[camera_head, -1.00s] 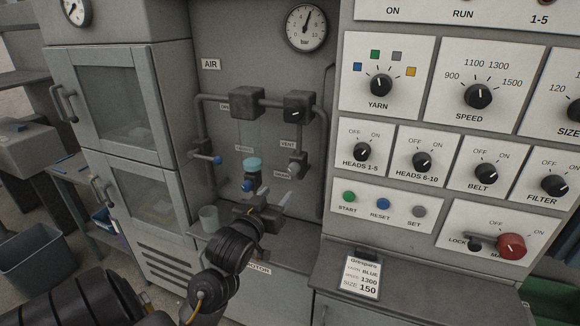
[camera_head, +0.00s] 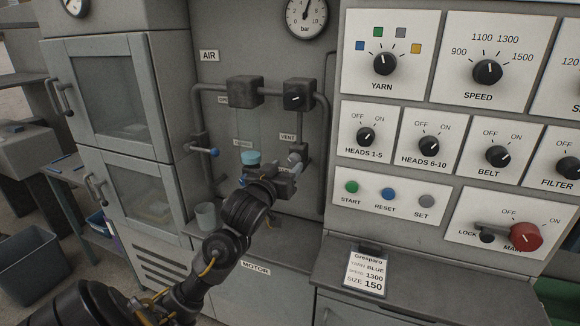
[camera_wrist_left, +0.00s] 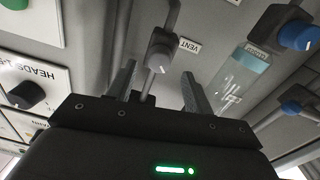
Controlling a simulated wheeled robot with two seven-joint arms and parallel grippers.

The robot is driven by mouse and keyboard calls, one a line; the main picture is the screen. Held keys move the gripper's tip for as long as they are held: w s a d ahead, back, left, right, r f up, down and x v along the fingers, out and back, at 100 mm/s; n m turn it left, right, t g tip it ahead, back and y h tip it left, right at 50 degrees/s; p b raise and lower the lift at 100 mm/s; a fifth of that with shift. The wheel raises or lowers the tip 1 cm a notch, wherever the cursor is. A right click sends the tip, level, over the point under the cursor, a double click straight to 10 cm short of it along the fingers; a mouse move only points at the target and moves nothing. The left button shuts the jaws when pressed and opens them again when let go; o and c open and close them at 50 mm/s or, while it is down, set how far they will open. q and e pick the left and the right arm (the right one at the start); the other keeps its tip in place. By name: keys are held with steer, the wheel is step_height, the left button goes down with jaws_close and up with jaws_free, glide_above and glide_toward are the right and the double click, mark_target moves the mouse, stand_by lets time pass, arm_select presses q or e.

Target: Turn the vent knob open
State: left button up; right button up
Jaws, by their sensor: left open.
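The vent knob (camera_wrist_left: 160,58) is a small grey knob with a white pointer line, on a pipe beside the VENT label (camera_wrist_left: 190,45) in the left wrist view. In the head view the VENT label (camera_head: 288,137) shows above the knob (camera_head: 296,159), which my gripper partly covers. My left gripper (camera_head: 283,172) is open in front of it. In the left wrist view the two fingers of my left gripper (camera_wrist_left: 158,88) point at the knob, one on each side of its line, with no visible contact. My right gripper is not in view.
A blue-handled valve (camera_head: 214,152) is further left. A pressure gauge (camera_head: 306,14) is above. A grey cup (camera_head: 205,215) stands on the ledge. The control panel (camera_head: 440,205) fills the right side.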

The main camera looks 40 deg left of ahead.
mark_target(291, 162)
arm_select(q)
steer(key=shift+x, duration=1.9)
steer(key=shift+c, duration=0.3)
steer(key=c, duration=0.9)
